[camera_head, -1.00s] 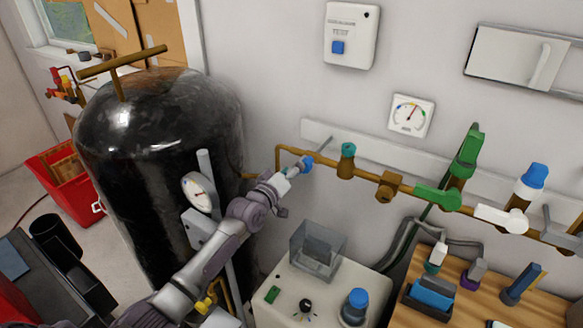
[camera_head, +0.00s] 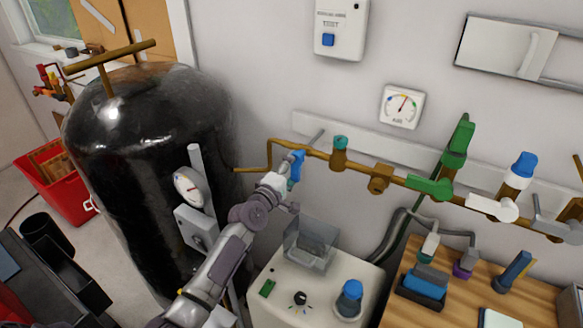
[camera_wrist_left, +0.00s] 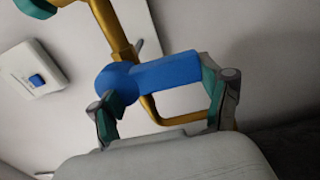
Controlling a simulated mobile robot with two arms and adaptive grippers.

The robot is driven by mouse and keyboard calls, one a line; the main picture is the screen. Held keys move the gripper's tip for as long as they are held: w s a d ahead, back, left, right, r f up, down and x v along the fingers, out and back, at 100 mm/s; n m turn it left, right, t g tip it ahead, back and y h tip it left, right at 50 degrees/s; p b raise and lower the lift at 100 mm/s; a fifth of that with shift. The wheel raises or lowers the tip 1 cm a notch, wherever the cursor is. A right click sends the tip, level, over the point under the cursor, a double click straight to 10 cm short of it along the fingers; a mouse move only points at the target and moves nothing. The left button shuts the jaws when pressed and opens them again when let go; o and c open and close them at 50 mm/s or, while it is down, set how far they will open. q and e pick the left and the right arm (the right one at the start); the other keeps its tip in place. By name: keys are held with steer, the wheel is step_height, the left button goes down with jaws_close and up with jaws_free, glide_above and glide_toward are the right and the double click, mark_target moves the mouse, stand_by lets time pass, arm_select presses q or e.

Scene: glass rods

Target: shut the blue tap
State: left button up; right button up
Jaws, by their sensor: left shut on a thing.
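The blue tap (camera_head: 297,168) sits at the left end of the brass pipe on the wall. In the left wrist view its blue lever (camera_wrist_left: 165,74) lies across between the fingers of my left gripper (camera_wrist_left: 160,105), with one finger at the round hub end and one at the lever's far end. In the head view my left gripper (camera_head: 283,176) is at the tap, shut on it, and hides part of it. There the lever points downward, across the pipe's run. My right gripper is not in view.
The brass pipe (camera_head: 360,168) also carries a green tap (camera_head: 430,187) and a white tap (camera_head: 492,207) to the right. A black tank (camera_head: 150,150) stands left of my arm. A white cabinet (camera_head: 320,290) with a clear box (camera_head: 310,246) is below.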

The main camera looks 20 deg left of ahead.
arm_select(q)
steer(key=shift+d+f, duration=0.1)
stand_by(0.5)
steer(key=o, duration=1.7)
steer(key=shift+c, duration=0.2)
steer(key=s+a, duration=0.1)
steer(key=s, duration=1.1)
steer(key=shift+a, duration=0.4)
